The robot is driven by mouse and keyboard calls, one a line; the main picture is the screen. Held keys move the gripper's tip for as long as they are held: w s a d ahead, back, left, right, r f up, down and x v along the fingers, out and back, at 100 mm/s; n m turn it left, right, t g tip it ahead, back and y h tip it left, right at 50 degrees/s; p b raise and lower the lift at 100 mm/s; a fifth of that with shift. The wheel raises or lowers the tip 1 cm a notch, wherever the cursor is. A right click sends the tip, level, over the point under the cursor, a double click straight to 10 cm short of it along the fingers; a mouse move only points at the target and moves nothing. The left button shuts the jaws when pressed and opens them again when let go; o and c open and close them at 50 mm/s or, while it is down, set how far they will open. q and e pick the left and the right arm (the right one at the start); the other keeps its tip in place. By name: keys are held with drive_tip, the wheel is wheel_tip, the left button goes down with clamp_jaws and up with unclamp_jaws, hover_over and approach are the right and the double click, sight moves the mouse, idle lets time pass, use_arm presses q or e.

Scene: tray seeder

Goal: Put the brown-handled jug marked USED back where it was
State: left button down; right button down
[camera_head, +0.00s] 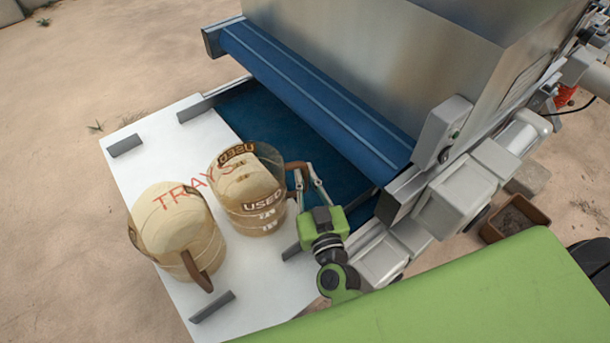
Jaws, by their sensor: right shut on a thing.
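The jug marked USED (259,204) is see-through, holds pale tan material and has a brown handle. It is upright at or just above the white board marked TRAYS (133,168); I cannot tell whether it touches. My right gripper (304,180) is shut on the brown handle on the jug's right side. A second jug (176,232), also with tan contents and a brown handle, stands on the board at left of the USED jug. Its handle points towards the front. My left gripper is not in view.
The tray seeder with its metal hopper (400,50) and blue roller (310,95) stands at the back right. A dark blue surface (262,122) lies under it. Grey stops (125,145) sit along the board. A brown planter (514,219) stands on sandy ground at right.

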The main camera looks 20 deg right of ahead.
drive_tip(key=shift+f, duration=0.15)
drive_tip(key=c, duration=2.1)
unclamp_jaws()
drive_tip(key=shift+s, duration=0.1)
drive_tip(key=s+b, duration=0.2)
drive_tip(key=s, duration=0.9)
drive_tip(key=shift+s+a+r, duration=0.2)
drive_tip(key=shift+s+a, duration=0.2)
